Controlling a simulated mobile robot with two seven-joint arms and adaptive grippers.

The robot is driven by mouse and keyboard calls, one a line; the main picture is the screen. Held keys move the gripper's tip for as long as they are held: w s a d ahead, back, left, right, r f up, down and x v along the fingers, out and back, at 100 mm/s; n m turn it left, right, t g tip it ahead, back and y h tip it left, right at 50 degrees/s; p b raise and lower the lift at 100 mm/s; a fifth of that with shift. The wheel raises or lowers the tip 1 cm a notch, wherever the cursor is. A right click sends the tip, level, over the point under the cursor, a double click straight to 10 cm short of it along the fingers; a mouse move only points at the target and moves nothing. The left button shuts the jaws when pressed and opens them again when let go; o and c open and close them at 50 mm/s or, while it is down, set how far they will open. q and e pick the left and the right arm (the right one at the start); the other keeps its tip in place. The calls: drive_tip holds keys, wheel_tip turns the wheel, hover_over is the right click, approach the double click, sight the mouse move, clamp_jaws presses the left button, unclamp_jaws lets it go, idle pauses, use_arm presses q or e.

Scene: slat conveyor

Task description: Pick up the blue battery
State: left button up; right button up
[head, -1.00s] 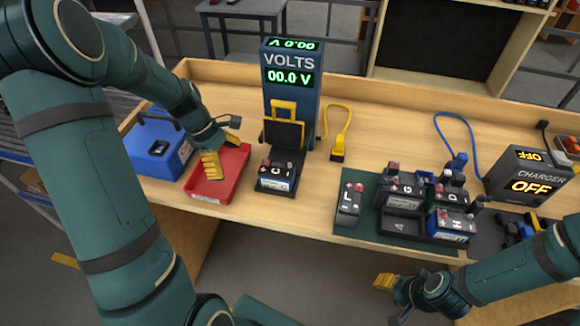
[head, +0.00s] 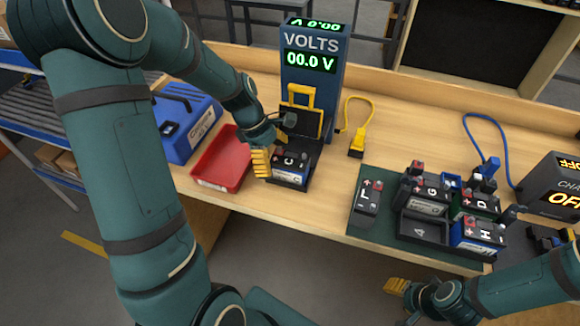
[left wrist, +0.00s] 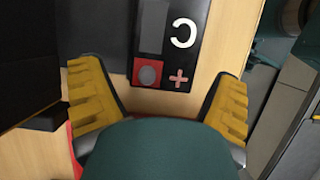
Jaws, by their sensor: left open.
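A dark-topped battery marked C (head: 292,163) with a blue and white front sits upright in the voltmeter stand (head: 313,90). Its top, with a red terminal, shows between my fingers in the left wrist view (left wrist: 165,45). My left gripper (head: 270,150) is open and over the left side of that battery; I cannot tell whether the fingers touch it. Another battery with a blue front, marked H (head: 478,236), stands in the rack at right. My right gripper (head: 397,286) hangs low in front of the bench; its jaw opening is unclear.
A red tray (head: 222,160) and a blue box (head: 185,125) stand to the left. Batteries L (head: 367,200), G (head: 432,185) and D (head: 482,203) stand on or by a green mat. A yellow plug (head: 357,143) and a charger (head: 555,185) are on the bench.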

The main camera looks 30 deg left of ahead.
sight(289, 158)
use_arm(q)
drive_tip(key=d, duration=0.3)
drive_tip(key=w+d+f, duration=0.1)
drive_tip(key=shift+d, duration=0.4)
drive_tip(key=shift+f, duration=0.1)
drive_tip(key=c, duration=1.4)
